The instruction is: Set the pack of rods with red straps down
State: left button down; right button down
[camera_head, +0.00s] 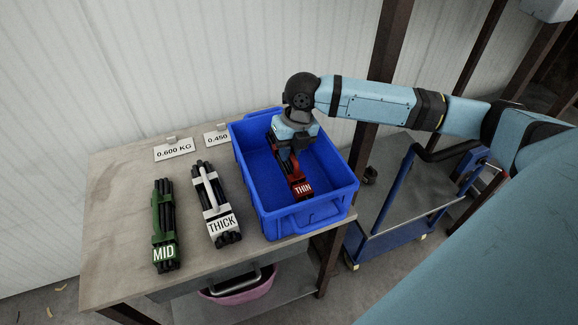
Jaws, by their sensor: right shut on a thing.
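The pack of rods with red straps (303,188), labelled THIN, is inside the blue crate (310,213). My right gripper (291,162) reaches down into the crate from above and is shut on this pack. The gripper and wrist cover the pack's far part. I cannot tell whether the pack touches the crate floor. My left gripper does not show.
A pack with white straps (222,224), labelled THICK, and one with green straps (163,253), labelled MID, lie on the table (118,237) left of the crate. Weight cards (174,150) stand behind. A blue trolley (390,235) stands at right.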

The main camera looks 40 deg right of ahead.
aim_at(289, 163)
pick_arm(q)
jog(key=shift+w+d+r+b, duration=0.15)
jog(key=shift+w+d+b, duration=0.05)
jog(key=shift+b, duration=0.1)
pick_arm(e)
jog(key=shift+f, duration=2.6)
jog(key=shift+f, duration=0.15)
jog(key=c, duration=1.1)
grip_release()
jog(key=shift+c, duration=0.2)
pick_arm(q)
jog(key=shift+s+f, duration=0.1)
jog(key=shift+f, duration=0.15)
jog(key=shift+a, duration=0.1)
